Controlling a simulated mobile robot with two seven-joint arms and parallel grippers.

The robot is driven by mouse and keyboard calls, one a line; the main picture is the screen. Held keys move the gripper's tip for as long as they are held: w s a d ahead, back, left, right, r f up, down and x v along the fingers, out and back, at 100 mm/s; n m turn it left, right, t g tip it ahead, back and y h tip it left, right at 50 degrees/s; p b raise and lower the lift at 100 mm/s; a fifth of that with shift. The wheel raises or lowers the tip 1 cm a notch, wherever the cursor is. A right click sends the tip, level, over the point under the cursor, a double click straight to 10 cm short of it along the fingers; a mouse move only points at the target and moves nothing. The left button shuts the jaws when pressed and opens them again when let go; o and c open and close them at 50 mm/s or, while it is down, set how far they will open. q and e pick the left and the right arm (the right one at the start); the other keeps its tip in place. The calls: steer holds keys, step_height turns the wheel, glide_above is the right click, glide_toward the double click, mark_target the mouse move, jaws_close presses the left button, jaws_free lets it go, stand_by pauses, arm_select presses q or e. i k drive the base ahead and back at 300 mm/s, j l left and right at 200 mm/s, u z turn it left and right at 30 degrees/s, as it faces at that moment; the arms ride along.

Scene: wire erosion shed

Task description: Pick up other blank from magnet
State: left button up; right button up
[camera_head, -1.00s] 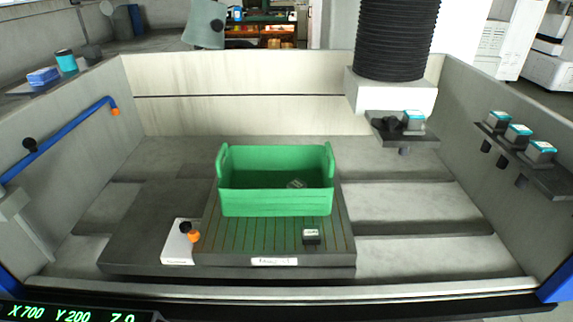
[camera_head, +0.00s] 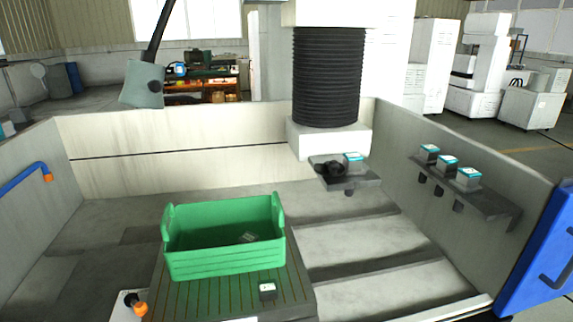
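A small blank (camera_head: 267,291), dark with a light top, sits on the grooved magnet plate (camera_head: 215,299) in front of the green crate. The green crate (camera_head: 225,262) stands on the magnet, and another small light piece (camera_head: 247,237) lies inside it. Neither of my grippers shows in the head view.
The tank's right wall (camera_head: 440,200) carries a shelf (camera_head: 490,205) with three teal-topped blocks. A black bellows column (camera_head: 327,75) hangs above a white head (camera_head: 328,140) with a dark bracket holding one more block. A blue pipe with an orange tip (camera_head: 48,177) is at left.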

mark_target(267, 289)
steer(key=k+l+u, duration=0.15)
steer(key=k+j+u, duration=0.15)
steer(key=k+u, duration=0.25)
steer(key=i+j+u, duration=0.2)
steer(key=j+u, duration=0.25)
steer(key=j, duration=0.15)
